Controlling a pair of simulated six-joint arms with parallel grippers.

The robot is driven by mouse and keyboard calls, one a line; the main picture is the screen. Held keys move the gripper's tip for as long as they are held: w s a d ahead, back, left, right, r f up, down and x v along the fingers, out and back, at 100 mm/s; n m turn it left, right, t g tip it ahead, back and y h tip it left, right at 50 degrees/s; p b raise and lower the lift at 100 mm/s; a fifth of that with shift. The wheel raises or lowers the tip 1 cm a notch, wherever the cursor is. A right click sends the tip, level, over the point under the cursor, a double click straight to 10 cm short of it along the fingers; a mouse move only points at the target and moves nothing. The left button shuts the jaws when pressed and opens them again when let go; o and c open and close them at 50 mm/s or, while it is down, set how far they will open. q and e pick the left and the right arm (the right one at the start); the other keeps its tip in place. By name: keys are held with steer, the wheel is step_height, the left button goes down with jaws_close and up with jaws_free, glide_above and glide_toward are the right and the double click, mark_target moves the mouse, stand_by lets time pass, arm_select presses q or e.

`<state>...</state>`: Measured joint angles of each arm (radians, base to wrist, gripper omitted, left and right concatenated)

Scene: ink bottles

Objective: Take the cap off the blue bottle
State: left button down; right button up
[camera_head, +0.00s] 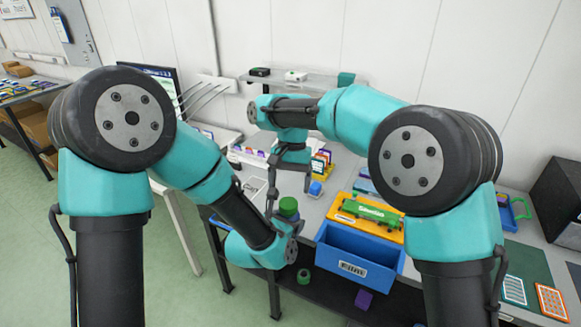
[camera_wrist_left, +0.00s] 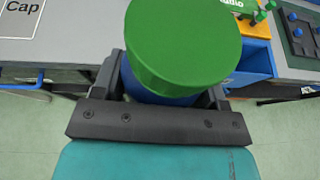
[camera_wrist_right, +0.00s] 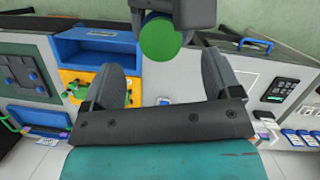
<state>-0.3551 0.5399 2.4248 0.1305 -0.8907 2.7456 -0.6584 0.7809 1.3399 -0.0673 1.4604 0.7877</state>
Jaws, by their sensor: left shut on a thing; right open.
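The blue bottle (camera_wrist_left: 158,96) stands between the jaws of my left gripper (camera_wrist_left: 164,88), which is shut on it. Its round green cap (camera_wrist_left: 184,45) is on top and hides much of the body in the left wrist view. In the head view the green cap (camera_head: 288,205) shows above my left gripper (camera_head: 284,217), near the table's front edge. My right gripper (camera_head: 290,186) is open and empty, its fingers pointing down just above the cap. In the right wrist view the cap (camera_wrist_right: 160,39) lies beyond the open fingers, apart from them.
A blue bin (camera_head: 358,262) and a yellow tray (camera_head: 372,219) with green parts are to the right. A small blue object (camera_head: 315,188) stands on the table beside my right gripper. A card reading "Cap" (camera_wrist_left: 20,18) lies on the table. A purple block (camera_head: 363,299) is lower down.

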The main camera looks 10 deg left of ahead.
mark_target(288, 203)
steer(key=shift+x, duration=2.5)
steer(key=shift+c, duration=0.3)
steer(key=c, duration=1)
steer(key=o, duration=0.9)
steer(key=shift+o, duration=0.2)
steer(key=shift+r, duration=0.15)
steer(key=shift+r, duration=2.25)
